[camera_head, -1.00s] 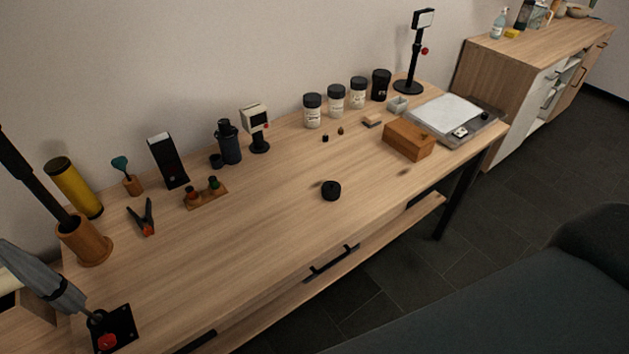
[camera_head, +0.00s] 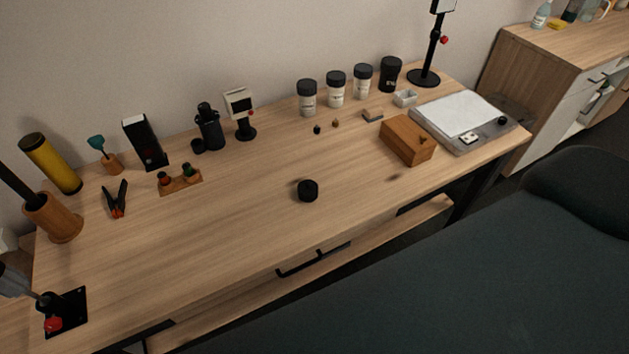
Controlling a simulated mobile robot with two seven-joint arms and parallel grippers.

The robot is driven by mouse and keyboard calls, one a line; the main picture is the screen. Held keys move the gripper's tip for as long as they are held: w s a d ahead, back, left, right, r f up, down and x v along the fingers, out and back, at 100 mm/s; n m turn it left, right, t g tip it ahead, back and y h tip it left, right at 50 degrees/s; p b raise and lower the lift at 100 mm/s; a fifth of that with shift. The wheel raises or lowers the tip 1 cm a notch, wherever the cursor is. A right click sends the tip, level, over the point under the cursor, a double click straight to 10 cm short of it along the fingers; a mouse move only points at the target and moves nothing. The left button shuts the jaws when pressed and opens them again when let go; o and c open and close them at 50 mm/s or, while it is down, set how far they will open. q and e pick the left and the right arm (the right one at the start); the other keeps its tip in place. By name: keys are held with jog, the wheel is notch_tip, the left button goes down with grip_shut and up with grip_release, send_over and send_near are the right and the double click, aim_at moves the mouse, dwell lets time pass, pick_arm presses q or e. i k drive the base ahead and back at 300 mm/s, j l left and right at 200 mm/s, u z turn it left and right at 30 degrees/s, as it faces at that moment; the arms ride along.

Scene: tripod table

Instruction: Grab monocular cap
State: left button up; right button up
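A black monocular-like device (camera_head: 209,127) stands upright toward the back of the wooden table, left of centre in the head view. A small short black cylinder (camera_head: 198,146), cap-like, stands close beside its lower left. A larger round black cap-like piece (camera_head: 307,190) lies alone on the bare middle of the table, near the front. I cannot tell for certain which of the two is the monocular cap. Neither of my grippers is in view.
The table (camera_head: 240,235) is clear around the round black piece. A wooden box (camera_head: 407,140) and a flat scale-like device (camera_head: 462,122) are at right. Lidded jars (camera_head: 307,98) line the back. Pliers (camera_head: 116,200) lie left. A dark seat (camera_head: 480,270) is in front.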

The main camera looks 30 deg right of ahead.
aim_at(308, 190)
jog(key=l+u, duration=0.15)
jog(key=l, duration=2)
